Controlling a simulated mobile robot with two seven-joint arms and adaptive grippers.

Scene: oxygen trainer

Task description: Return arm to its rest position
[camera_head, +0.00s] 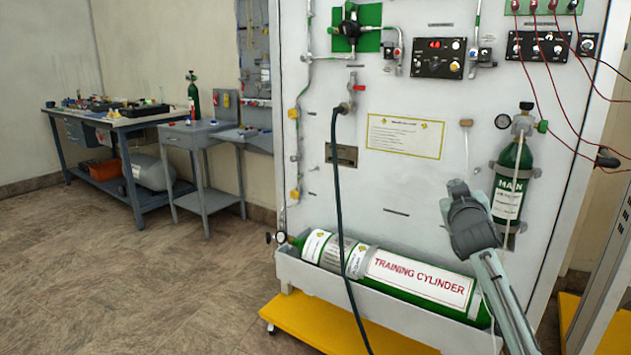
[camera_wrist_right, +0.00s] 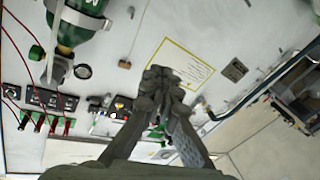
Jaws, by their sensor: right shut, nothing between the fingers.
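My right arm comes in from the lower right of the head view, in front of the white trainer panel (camera_head: 400,185). Its grey gripper (camera_head: 458,188) points up at the panel, left of the green MAIN cylinder (camera_head: 511,180). In the right wrist view the fingers of this gripper (camera_wrist_right: 163,75) are together and empty, in front of the panel. That view shows the panel upside down, with the yellow-bordered label (camera_wrist_right: 185,65) behind the fingertips. My left gripper is in neither view.
The training cylinder (camera_head: 418,283) lies in a trough (camera_head: 385,305) along the panel's foot, below the gripper. A dark hose (camera_head: 337,200) hangs down the panel. Red cables (camera_head: 560,125) hang at the upper right.

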